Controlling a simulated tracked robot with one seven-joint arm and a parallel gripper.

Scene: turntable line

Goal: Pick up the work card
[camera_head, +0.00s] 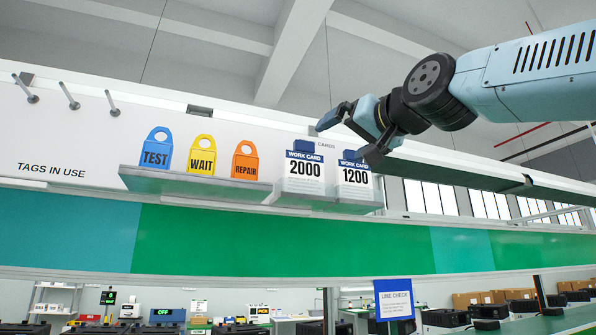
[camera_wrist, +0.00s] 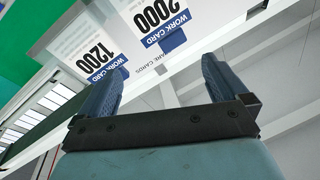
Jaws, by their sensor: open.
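Two white work cards with blue headers stand side by side on a small shelf on the board. The card marked 2000 (camera_head: 304,180) is on the left and the card marked 1200 (camera_head: 355,185) is on the right. Each has a blue tab at its top. In the wrist view the 2000 card (camera_wrist: 150,22) and the 1200 card (camera_wrist: 95,52) appear upside down, beyond the fingertips. My gripper (camera_head: 346,137) is open and empty, just above and in front of the cards. In the wrist view its blue fingers (camera_wrist: 158,75) are spread apart. The left finger overlaps the 1200 card's edge.
The cards' shelf (camera_head: 330,204) has a thin front edge. Left of it, a shelf (camera_head: 185,186) holds blue TEST (camera_head: 157,152), yellow WAIT (camera_head: 202,158) and orange REPAIR (camera_head: 245,165) tags. Several pegs (camera_head: 70,97) stick out at the upper left. A LINE CHECK sign (camera_head: 394,298) hangs below.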

